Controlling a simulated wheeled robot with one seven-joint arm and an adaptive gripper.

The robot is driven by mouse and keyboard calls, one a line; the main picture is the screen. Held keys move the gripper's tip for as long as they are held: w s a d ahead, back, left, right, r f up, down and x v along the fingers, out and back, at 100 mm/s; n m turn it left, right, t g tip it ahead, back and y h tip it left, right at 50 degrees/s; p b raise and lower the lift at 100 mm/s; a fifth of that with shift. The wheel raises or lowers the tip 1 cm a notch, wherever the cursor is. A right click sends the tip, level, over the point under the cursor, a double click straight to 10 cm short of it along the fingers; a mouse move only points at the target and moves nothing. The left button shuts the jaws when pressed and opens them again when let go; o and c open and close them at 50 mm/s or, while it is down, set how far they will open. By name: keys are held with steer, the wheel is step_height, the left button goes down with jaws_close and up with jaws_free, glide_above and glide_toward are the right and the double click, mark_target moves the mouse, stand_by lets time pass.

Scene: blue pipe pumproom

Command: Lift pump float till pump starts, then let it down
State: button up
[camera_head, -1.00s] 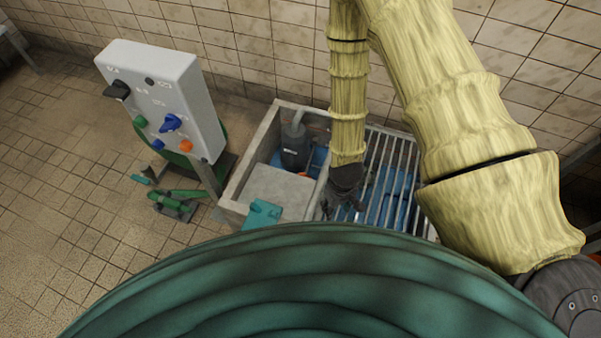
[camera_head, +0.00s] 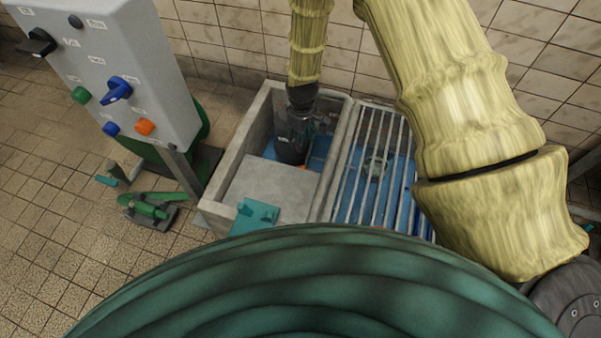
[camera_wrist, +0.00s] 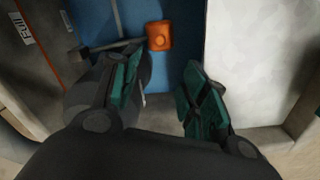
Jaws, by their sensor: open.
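The orange pump float (camera_wrist: 158,36) shows in the wrist view, over blue water and at the end of a dark rod or arm. In the head view only a small orange bit (camera_head: 304,168) shows beside the dark pump (camera_head: 291,151) in the concrete sump (camera_head: 236,150). My gripper (camera_wrist: 166,78) is open and empty, its green-padded fingers pointing toward the float. The float is beyond the fingertips, nearer the left finger's line, and not between them. In the head view my gripper (camera_head: 297,125) is over the sump and partly hides the pump.
A metal grating (camera_head: 362,180) covers the right compartment. A grey slab (camera_head: 272,187) covers the sump's front, with a teal piece (camera_head: 257,212) on it. A grey control panel (camera_head: 110,70) stands left, near a green tool (camera_head: 150,208) on the floor. A "Full" label (camera_wrist: 26,28) marks the wall.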

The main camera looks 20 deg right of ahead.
steer(key=b, duration=0.5)
glide_above(302, 167)
step_height(302, 167, down, 7)
step_height(302, 167, down, 10)
steer(key=b, duration=0.4)
steer(key=shift+w+f+b, duration=0.1)
steer(key=shift+f+b, duration=0.15)
steer(key=shift+b, duration=0.15)
steer(key=shift+c, duration=0.4)
jaws_close()
